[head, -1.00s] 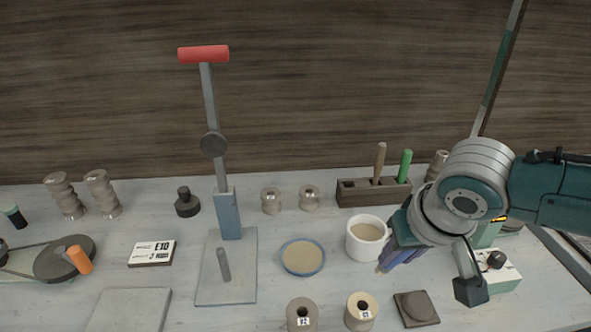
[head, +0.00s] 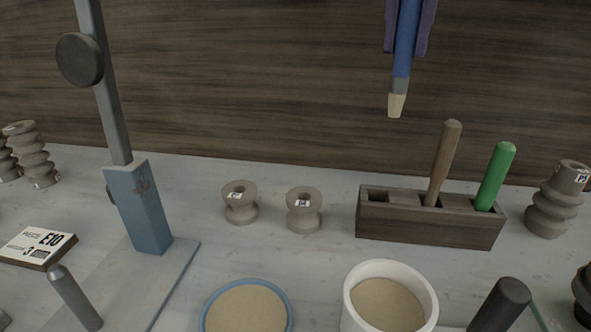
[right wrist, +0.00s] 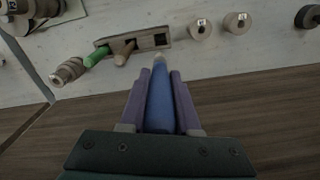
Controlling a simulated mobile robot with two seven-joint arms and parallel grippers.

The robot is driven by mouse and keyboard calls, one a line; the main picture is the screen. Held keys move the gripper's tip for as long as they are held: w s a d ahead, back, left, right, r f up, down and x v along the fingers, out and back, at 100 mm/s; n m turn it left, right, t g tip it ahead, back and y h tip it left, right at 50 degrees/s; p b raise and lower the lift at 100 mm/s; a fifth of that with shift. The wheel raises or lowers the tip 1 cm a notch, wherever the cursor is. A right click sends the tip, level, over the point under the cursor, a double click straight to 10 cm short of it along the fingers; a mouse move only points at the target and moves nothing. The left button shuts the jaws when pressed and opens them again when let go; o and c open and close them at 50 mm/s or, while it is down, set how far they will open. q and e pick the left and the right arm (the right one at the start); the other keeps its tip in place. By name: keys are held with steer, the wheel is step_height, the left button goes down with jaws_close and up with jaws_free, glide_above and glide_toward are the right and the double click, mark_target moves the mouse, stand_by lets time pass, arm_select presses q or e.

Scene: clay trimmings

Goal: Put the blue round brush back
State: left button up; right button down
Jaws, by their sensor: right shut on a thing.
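My right gripper (head: 405,50) is shut on the blue round brush (head: 401,70), with its purple fingers on both sides of it. The brush hangs nearly upright, pale tip down, in the air above the wooden rack (head: 430,229), apart from it. The rack's left slot is empty. A brown handle (head: 444,160) stands in the middle slot and a green handle (head: 495,175) in the right one. In the right wrist view the brush (right wrist: 160,105) lies between the fingers (right wrist: 160,74), its tip toward the rack (right wrist: 140,45). My left gripper is out of view.
A white mug (head: 428,310) with tan contents and a blue-rimmed dish (head: 207,308) stand in front of the rack. Two grey spools (head: 240,203) are left of it, a ribbed grey piece (head: 553,203) right. A tall lever stand (head: 137,215) rises at left.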

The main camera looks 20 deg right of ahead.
mark_target(399, 81)
step_height(399, 81, down, 20)
steer(key=b, duration=0.2)
steer(key=shift+a+r+b, duration=0.15)
steer(key=shift+b, duration=0.2)
steer(key=shift+s, duration=0.1)
steer(key=c, duration=0.6)
jaws_free()
step_height(399, 81, up, 12)
steer(key=shift+r+p, duration=0.1)
steer(key=shift+p, duration=0.85)
